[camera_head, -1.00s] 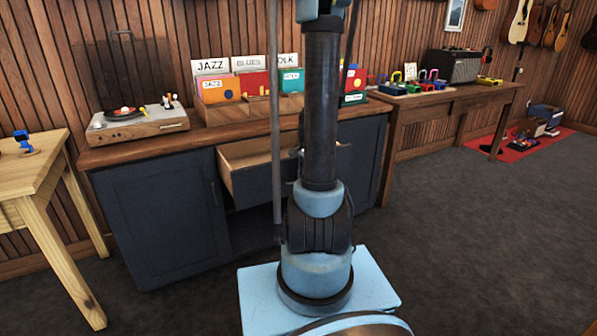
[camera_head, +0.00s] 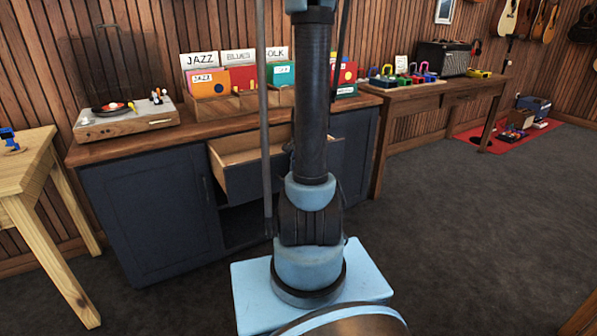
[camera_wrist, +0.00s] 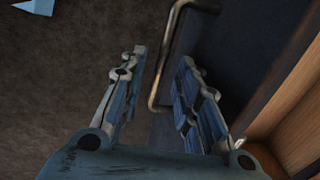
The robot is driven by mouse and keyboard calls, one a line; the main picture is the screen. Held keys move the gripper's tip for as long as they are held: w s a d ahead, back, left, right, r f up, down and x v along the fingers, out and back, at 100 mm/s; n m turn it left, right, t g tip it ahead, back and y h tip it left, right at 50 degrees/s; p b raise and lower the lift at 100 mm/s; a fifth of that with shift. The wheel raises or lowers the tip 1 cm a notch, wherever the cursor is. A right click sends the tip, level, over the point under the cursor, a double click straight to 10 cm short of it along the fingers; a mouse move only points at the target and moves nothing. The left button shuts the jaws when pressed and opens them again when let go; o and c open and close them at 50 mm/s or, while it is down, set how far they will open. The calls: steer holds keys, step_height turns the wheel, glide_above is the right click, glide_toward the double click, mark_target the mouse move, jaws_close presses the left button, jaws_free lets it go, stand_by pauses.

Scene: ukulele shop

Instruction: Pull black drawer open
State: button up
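The black drawer (camera_head: 258,183) is in the dark cabinet under the record shelf and stands partly open, its pale wooden inside showing from above. My arm column hides part of its front in the head view. In the wrist view the dark drawer front (camera_wrist: 238,45) is on the right, and its metal bar handle (camera_wrist: 167,52) runs between the fingers of my gripper (camera_wrist: 162,75). The fingers are apart, and the handle lies nearer the right finger. I cannot tell whether it touches. My gripper is hidden in the head view.
A turntable (camera_head: 125,122) and record bins (camera_head: 235,101) stand on the cabinet top (camera_head: 160,142). A pale wooden table (camera_head: 40,165) is at the left, and a darker table (camera_head: 400,97) with an amplifier at the right. The carpet (camera_head: 450,210) at the right is open.

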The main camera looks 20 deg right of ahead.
step_height(320, 180, up, 12)
steer(key=s, duration=0.2)
steer(key=shift+d+f, duration=0.15)
steer(key=shift+d, duration=0.15)
stand_by(0.5)
steer(key=s+a+f+n, duration=0.1)
steer(key=s+a+n, duration=0.2)
steer(key=s+n, duration=0.2)
steer(key=s+a+f+n, duration=0.2)
steer(key=s+a+n, duration=0.2)
steer(key=s, duration=0.5)
steer(key=s+a+f+n, duration=0.2)
steer(key=s+a+n, duration=0.1)
steer(key=s+n, duration=0.3)
steer(key=shift+s+a+h, duration=0.25)
steer(key=shift+s+h, duration=0.05)
steer(key=shift+s, duration=0.5)
steer(key=shift+w+f, duration=0.25)
steer(key=shift+w, duration=0.2)
